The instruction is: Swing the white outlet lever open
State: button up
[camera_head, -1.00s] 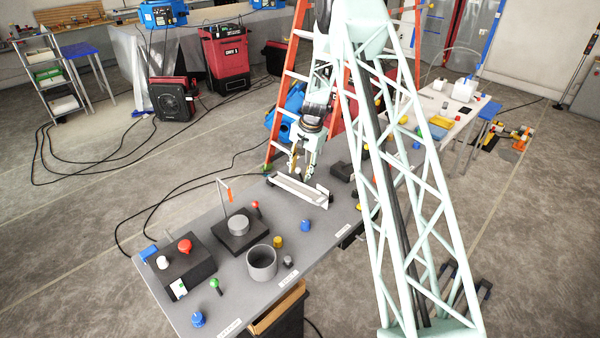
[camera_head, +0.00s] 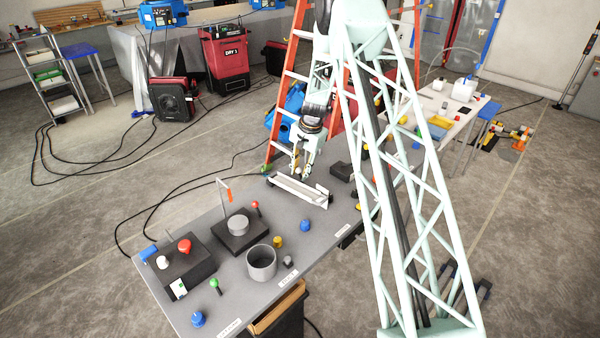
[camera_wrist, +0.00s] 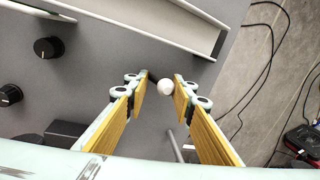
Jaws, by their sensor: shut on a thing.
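The white ball knob of the outlet lever (camera_wrist: 166,87) sits between my fingertips in the wrist view, close against the right finger. A short dark piece shows beside the knob toward the left finger; the rest of the lever is hard to make out. My gripper (camera_wrist: 161,84) is shut on the knob, its two yellow-padded fingers on either side of it. In the head view my gripper (camera_head: 299,168) is low over the far part of the grey bench, just behind the white channel (camera_head: 298,190).
The white channel (camera_wrist: 165,25) crosses the top of the wrist view, with black knobs (camera_wrist: 47,47) to the left. The bench edge and floor cables (camera_wrist: 272,60) lie right. An orange ladder (camera_head: 283,95) stands behind the bench. A grey cup (camera_head: 262,263) stands nearer.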

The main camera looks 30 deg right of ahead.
jog(key=shift+f+t+b, duration=0.15)
jog(key=shift+t+b, duration=0.15)
jog(key=shift+b, duration=1.3)
jog(key=t+b, duration=0.1)
jog(key=b, duration=0.4)
jog(key=s+t+y+b, duration=0.1)
jog(key=b, duration=0.5)
jog(key=shift+d+r, duration=0.15)
jog(key=shift+r, duration=0.05)
jog(key=shift+s+d+r+t+y+b, duration=0.15)
jog(key=shift+t+b, duration=0.35)
jog(key=shift+b, duration=0.9)
jog(key=shift+s+a+f+t+y+b, duration=0.2)
jog(key=shift+t+b, duration=0.3)
jog(key=shift+b, duration=0.9)
jog(key=shift+s+d+t+y+b, duration=0.2)
jog(key=shift+s+t+y+b, duration=0.15)
jog(key=shift+t, duration=0.4)
jog(key=shift+s+d+t+y+b, duration=0.2)
jog(key=shift+t+b, duration=0.25)
jog(key=shift+t, duration=0.3)
jog(key=shift+s, duration=0.15)
jog(key=shift+s+d+f+t+y, duration=0.15)
jog(key=shift+s+t+y, duration=0.15)
jog(key=shift+t, duration=0.55)
jog(key=shift+s+f+t+y, duration=0.1)
jog(key=shift+s+t+y, duration=0.15)
jog(key=shift+t, duration=0.6)
jog(key=shift+s+t, duration=0.1)
jog(key=shift+t, duration=0.2)
